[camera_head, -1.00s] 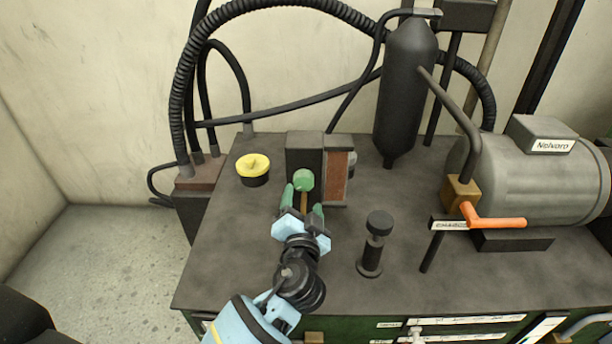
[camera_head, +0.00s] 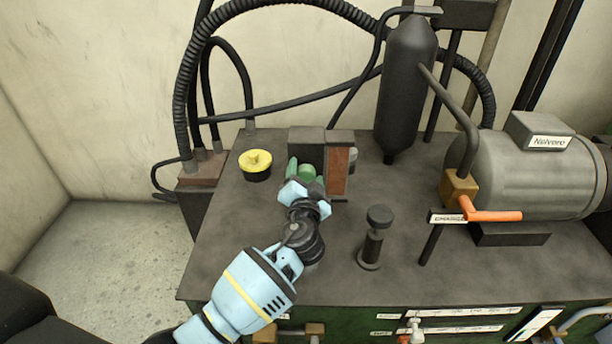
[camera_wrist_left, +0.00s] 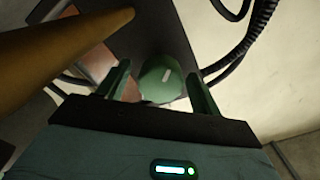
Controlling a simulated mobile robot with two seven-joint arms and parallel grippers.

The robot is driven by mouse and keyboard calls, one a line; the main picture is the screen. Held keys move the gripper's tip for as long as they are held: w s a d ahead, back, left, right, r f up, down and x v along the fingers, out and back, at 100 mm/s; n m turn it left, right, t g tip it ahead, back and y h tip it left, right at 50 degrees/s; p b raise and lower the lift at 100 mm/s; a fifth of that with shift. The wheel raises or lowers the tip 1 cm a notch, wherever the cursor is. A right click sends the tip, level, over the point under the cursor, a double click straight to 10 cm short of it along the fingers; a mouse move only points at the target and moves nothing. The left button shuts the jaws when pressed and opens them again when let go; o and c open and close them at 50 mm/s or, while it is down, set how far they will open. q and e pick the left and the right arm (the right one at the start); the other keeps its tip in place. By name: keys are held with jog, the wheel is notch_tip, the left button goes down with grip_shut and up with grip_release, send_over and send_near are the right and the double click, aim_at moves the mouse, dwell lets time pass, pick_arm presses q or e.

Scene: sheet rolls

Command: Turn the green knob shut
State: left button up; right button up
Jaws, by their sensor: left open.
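The green knob (camera_head: 307,171) sits on the front of a dark block (camera_head: 306,136) on the bench, partly hidden by my gripper. In the left wrist view the knob (camera_wrist_left: 160,82) is a round green shape with a pale mark on its face. My left gripper (camera_head: 308,178) is open at the knob. In the left wrist view its two green fingers (camera_wrist_left: 158,86) stand on either side of the knob. A gap shows on the left side; whether the right finger touches the knob I cannot tell. My right gripper is not in view.
A yellow knob (camera_head: 255,161) stands left of the block, and a reddish-brown plate (camera_head: 339,171) is on its right. A black plunger-like post (camera_head: 374,238), an orange lever (camera_head: 492,216) and a grey motor (camera_head: 535,180) are further right. The bench top (camera_head: 230,245) is clear at front left.

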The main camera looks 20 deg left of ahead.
pick_arm(q)
jog(key=shift+c, duration=0.5)
jog(key=c, duration=0.9)
